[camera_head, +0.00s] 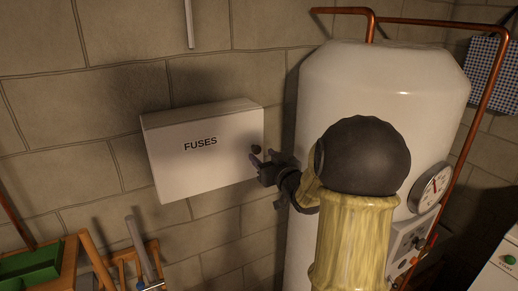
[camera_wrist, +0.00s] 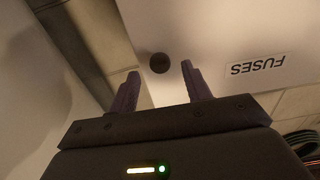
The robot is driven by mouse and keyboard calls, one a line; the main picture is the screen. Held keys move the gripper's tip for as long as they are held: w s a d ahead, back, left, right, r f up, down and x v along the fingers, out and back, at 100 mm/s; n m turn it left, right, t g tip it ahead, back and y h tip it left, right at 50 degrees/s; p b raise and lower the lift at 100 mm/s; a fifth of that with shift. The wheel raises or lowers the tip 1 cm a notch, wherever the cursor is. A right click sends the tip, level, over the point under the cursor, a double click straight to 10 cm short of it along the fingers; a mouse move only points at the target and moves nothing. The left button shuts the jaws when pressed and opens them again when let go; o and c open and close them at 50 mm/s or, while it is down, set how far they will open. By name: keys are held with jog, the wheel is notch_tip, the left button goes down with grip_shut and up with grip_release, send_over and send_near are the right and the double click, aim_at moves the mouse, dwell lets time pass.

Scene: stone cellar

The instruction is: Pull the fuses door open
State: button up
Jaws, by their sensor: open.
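The fuses box (camera_head: 203,152) is a white cabinet on the stone wall, its front door closed and lettered FUSES. A small dark round knob (camera_head: 256,149) sits near the door's right edge. In the wrist view the door (camera_wrist: 215,30) appears upside down, with the knob (camera_wrist: 160,62) just beyond the fingertips and between their lines. My gripper (camera_head: 262,164) is open and empty at the knob, with its two fingers (camera_wrist: 160,80) apart. I cannot tell whether either finger touches the knob.
A large white boiler (camera_head: 330,85) with copper pipes (camera_head: 372,25) and a gauge (camera_head: 431,187) stands close to the right of the box. A wooden frame with a green tray (camera_head: 30,262) is at the lower left. The wall left of the box is clear.

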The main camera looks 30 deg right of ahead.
aim_at(258, 151)
jog(key=w+p, duration=0.1)
jog(key=w, duration=0.2)
jog(key=shift+w, duration=0.25)
jog(key=shift+c, duration=0.2)
grip_shut()
jog(key=shift+a+f+b, duration=0.1)
jog(key=shift+b, duration=0.3)
